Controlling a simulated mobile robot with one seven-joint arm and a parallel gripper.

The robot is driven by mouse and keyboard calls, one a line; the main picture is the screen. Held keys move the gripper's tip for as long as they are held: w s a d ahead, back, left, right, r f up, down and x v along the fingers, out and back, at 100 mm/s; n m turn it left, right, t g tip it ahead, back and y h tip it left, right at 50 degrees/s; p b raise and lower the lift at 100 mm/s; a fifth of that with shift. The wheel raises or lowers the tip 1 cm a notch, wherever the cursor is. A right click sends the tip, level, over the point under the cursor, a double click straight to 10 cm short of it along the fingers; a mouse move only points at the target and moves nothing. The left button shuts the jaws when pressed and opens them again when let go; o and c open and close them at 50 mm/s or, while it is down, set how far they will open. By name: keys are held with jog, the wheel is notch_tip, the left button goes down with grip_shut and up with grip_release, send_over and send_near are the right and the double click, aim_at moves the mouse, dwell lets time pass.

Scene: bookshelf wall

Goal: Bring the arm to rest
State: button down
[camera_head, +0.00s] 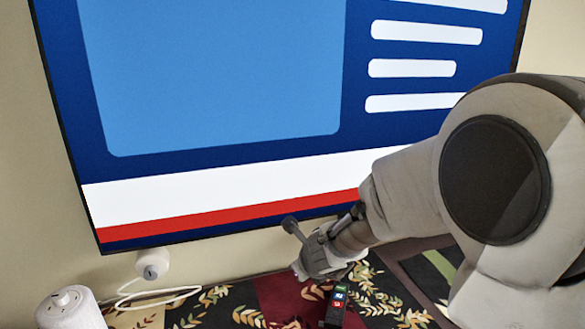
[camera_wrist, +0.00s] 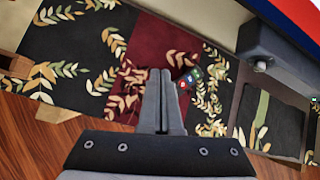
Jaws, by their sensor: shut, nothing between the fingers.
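My arm reaches in from the right of the head view, in front of a large screen, angled down to the left. My gripper (camera_head: 318,262) is at its end, low in the head view, just below the screen's lower edge. In the wrist view, the two grey fingers of my gripper (camera_wrist: 160,73) are pressed together with nothing between them. They point out over a patterned rug.
The wall screen (camera_head: 210,70) fills much of the head view. A dark remote-like object with coloured marks (camera_head: 337,306) lies below my gripper. A white cylinder (camera_head: 68,308) stands at lower left. The leaf-patterned rug (camera_wrist: 195,45) borders wooden floor (camera_wrist: 30,135).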

jog(key=s+r+n+y+p, duration=0.2)
jog(key=s+r+n, duration=0.8)
jog(key=r+n, duration=0.5)
jog(key=s+d+r+n+g+h+p, duration=0.2)
jog(key=s+d+n+h, duration=0.2)
jog(key=s+d+n, duration=0.7)
jog(key=s+n, duration=0.2)
jog(key=s, duration=0.2)
jog(key=shift+s+d+r+n, duration=0.2)
jog(key=shift+s+d+n, duration=0.15)
jog(key=shift+s+n, duration=0.05)
